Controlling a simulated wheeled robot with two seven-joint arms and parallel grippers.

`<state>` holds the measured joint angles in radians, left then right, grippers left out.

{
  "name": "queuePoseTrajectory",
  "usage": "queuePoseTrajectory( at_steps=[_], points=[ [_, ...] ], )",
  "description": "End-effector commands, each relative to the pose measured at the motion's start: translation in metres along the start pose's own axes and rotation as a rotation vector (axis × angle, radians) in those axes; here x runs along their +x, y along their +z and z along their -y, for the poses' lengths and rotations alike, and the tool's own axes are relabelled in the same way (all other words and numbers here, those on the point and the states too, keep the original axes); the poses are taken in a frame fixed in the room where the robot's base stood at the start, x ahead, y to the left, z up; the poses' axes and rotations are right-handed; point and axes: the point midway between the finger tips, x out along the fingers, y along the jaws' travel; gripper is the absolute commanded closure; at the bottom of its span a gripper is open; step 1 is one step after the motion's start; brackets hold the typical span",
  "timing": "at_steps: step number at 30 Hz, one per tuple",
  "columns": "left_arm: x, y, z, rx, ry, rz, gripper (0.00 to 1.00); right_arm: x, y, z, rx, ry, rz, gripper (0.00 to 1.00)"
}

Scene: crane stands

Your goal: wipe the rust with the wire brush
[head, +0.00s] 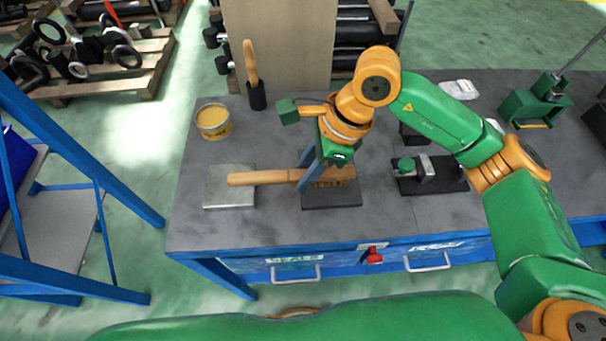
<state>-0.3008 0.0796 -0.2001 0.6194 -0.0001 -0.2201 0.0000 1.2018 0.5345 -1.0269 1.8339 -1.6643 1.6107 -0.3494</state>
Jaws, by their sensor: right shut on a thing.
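The wire brush (262,178) has a long wooden handle pointing left and a wooden head at the right. My right gripper (323,177) comes down from above with its blue fingers around the brush near its head, shut on it. The brush head is over a dark flat pad (332,201) on the workbench; I cannot tell whether the bristles touch it. The handle's left end is over a light grey metal plate (228,195). I cannot make out a rust patch; the brush and gripper hide parts of the plate and pad. My left gripper is not in view.
A yellow-topped tin (213,121) and a black cup (256,97) holding a wooden-handled tool stand behind the plate. A small clamp-like device (426,170) is right of the pad. A green vise (532,106) is farther right. The bench (220,237) is clear along its front.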

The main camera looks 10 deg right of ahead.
Motion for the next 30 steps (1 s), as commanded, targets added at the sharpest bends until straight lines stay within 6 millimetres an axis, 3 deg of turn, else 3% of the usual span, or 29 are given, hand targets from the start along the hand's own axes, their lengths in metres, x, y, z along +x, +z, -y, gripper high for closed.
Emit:
queuePoseTrajectory(
  at_steps=[12,30],
  points=[
    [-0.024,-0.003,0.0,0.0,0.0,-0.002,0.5,-0.038,0.01,0.002,0.003,-0.001,0.001,1.0],
    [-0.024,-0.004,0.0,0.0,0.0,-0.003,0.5,-0.04,0.01,0.002,0.004,-0.001,0.001,1.0]
  ],
)
